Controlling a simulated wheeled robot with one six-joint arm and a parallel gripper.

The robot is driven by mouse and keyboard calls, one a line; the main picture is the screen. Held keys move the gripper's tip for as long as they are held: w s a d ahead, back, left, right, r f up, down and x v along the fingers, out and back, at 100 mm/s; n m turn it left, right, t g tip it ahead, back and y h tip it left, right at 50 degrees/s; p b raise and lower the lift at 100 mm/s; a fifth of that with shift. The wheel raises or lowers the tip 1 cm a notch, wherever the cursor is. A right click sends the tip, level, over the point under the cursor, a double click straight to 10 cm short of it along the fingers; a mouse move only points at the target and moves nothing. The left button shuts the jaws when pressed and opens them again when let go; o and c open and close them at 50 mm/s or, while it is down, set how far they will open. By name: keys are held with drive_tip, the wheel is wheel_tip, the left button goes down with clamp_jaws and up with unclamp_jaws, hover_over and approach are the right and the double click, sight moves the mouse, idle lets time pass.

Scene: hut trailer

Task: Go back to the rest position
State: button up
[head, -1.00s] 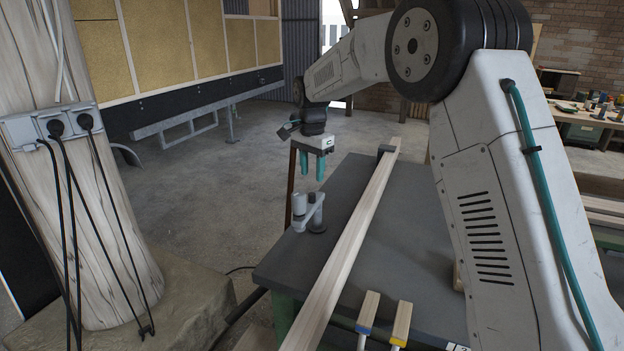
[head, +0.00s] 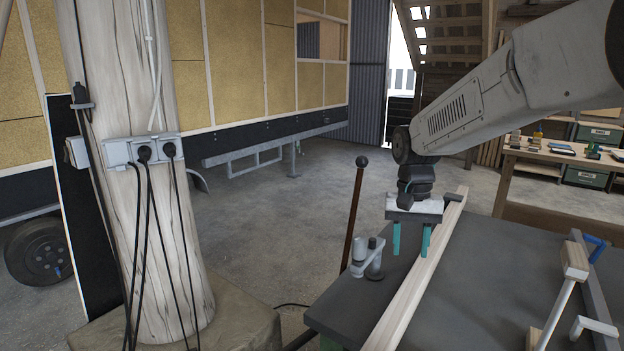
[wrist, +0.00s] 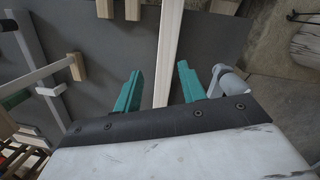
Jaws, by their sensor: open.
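My gripper (head: 411,239) is open, with two teal fingers pointing down and nothing between them in the head view. It hangs above the left part of the dark workbench, close to a long pale wooden beam (head: 405,310). In the wrist view my gripper (wrist: 157,88) shows its teal fingers spread apart, with the beam (wrist: 166,50) running behind the gap between them. I cannot tell the exact height of the fingers above the beam.
A grey clamp fixture (head: 368,258) stands at the bench's left edge, beside a dark lever with a round knob (head: 354,210). Wooden-handled clamps (head: 573,262) lie at the right. A timber post (head: 160,230) with sockets and cables stands left. Concrete floor (head: 265,215) is open beyond.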

drive_tip(key=s+d+r+n+t, duration=0.1)
drive_tip(key=s+d+r, duration=0.1)
drive_tip(key=s, duration=1.3)
drive_tip(key=s+d+r+n+t, duration=0.2)
drive_tip(key=s+d, duration=0.1)
drive_tip(key=s, duration=1.2)
drive_tip(key=shift+s+d+r, duration=0.15)
drive_tip(key=shift+s+d, duration=0.15)
drive_tip(key=shift+s, duration=0.1)
drive_tip(key=shift+c, duration=0.5)
